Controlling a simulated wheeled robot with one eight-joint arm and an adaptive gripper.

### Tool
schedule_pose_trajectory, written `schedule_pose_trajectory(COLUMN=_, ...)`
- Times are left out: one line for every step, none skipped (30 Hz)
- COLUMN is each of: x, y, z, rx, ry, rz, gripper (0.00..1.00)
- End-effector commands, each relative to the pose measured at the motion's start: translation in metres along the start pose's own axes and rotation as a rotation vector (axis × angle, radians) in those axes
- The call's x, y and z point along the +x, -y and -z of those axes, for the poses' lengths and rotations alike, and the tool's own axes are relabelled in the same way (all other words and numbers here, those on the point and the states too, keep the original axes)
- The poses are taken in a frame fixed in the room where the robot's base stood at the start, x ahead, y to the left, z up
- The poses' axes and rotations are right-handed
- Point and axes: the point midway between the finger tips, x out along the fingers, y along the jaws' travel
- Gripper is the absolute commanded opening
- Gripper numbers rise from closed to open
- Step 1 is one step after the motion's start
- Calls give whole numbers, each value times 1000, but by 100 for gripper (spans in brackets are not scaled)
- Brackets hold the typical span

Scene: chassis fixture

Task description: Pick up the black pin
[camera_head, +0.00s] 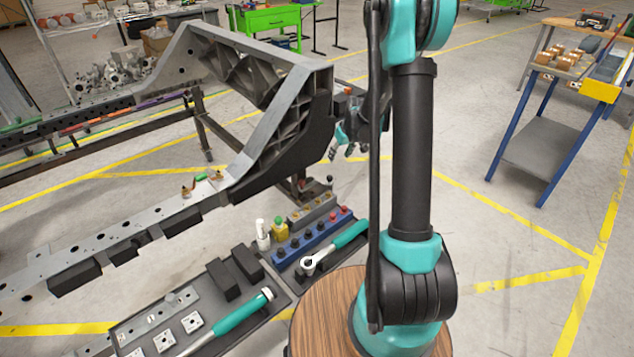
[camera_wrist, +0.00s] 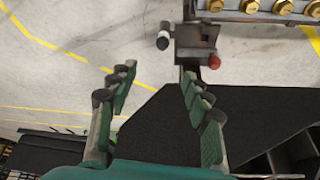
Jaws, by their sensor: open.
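My gripper (camera_wrist: 156,76) is open and empty, with its two green-and-black fingers spread wide apart. In the wrist view a small pin with a black end (camera_wrist: 163,43) and a pale shaft lies ahead of the fingertips, beside a dark metal bracket (camera_wrist: 193,38). It appears apart from both fingers. A small upright dark-topped pin (camera_head: 330,181) shows in the head view below my gripper (camera_head: 336,150), near the end of a grey block (camera_head: 312,210). I cannot tell for certain that both views show the same pin.
A red-ended piece (camera_wrist: 214,62) sits on the bracket's right side, near the right finger. Brass fittings (camera_wrist: 284,7) line a block at upper right. The large grey chassis frame (camera_head: 283,105) stands left of my arm. A blue rack (camera_head: 309,242) holds black and red knobs.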

Motion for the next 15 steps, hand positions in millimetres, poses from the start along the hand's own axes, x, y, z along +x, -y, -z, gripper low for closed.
schedule_pose_trajectory(x=4, y=0, z=1, rx=-1, ry=0, rz=0, gripper=50)
schedule_pose_trajectory(x=8, y=0, z=1, rx=-1, ry=0, rz=1, gripper=50)
schedule_pose_trajectory(x=13, y=0, z=1, rx=-2, ry=0, rz=1, gripper=50)
schedule_pose_trajectory(x=17, y=0, z=1, rx=-2, ry=0, rz=1, gripper=50)
schedule_pose_trajectory(x=22, y=0, z=0, rx=-2, ry=0, rz=1, gripper=50)
schedule_pose_trajectory(x=28, y=0, z=1, rx=-2, ry=0, rz=1, gripper=50)
schedule_pose_trajectory(x=33, y=0, z=1, rx=-2, ry=0, rz=1, gripper=50)
schedule_pose_trajectory(x=38, y=0, z=1, rx=-2, ry=0, rz=1, gripper=50)
schedule_pose_trajectory(x=45, y=0, z=1, rx=-3, ry=0, rz=1, gripper=50)
schedule_pose_trajectory(x=49, y=0, z=1, rx=-3, ry=0, rz=1, gripper=50)
schedule_pose_trajectory(x=54, y=0, z=1, rx=-3, ry=0, rz=1, gripper=50)
schedule_pose_trajectory(x=61, y=0, z=1, rx=-2, ry=0, rz=1, gripper=50)
schedule_pose_trajectory(x=66, y=0, z=1, rx=-2, ry=0, rz=1, gripper=50)
schedule_pose_trajectory(x=71, y=0, z=1, rx=-2, ry=0, rz=1, gripper=50)
schedule_pose_trajectory(x=77, y=1, z=0, rx=-2, ry=0, rz=1, gripper=50)
